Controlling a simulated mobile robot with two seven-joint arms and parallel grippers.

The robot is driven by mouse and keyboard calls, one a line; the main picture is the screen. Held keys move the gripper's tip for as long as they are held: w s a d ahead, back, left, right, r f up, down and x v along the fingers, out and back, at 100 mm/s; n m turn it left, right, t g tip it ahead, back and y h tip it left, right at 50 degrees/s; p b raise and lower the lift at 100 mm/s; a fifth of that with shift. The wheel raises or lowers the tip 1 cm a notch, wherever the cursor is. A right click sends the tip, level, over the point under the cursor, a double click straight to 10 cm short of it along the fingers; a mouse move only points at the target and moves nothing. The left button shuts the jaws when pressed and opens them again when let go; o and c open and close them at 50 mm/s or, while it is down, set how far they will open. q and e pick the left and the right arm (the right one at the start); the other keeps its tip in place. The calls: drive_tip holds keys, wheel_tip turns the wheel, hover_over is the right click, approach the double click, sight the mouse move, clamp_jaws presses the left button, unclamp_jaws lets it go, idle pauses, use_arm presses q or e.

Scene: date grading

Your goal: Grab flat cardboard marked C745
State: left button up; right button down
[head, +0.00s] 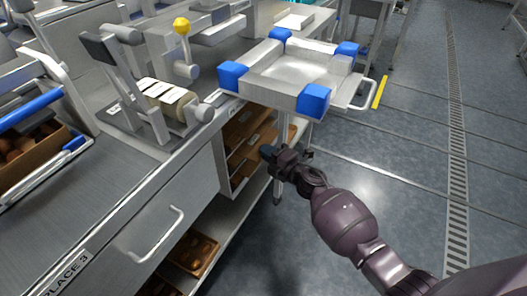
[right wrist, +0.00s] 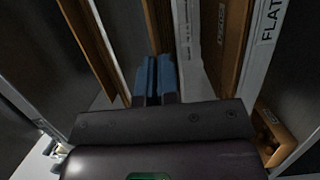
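Brown flat cardboard pieces (head: 243,128) lie on the shelves of an open rack below the counter. In the right wrist view their edges run steeply down the picture, one at the left (right wrist: 92,48) and one at the right (right wrist: 232,45). A small label (right wrist: 221,22) is on the right one, too small to read surely as C745. My right gripper (head: 267,152) is at the rack's open side. Its blue fingers (right wrist: 157,78) are close together, with a brown edge just beyond their tips. Whether anything is between them is hidden. My left gripper is out of view.
A pale shelf edge (right wrist: 268,45) is lettered FLAT. A metal tray with blue corners (head: 300,70) stands above the rack. A lower shelf holds a brown moulded tray (head: 192,252). A grey counter (head: 95,205) fills the left. The floor to the right is clear.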

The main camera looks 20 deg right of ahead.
drive_tip(key=shift+s+d, duration=0.2)
drive_tip(key=shift+s, duration=0.1)
drive_tip(key=c, duration=1.3)
unclamp_jaws()
drive_tip(key=shift+p+v, duration=0.95)
drive_tip(key=shift+v, duration=4.45)
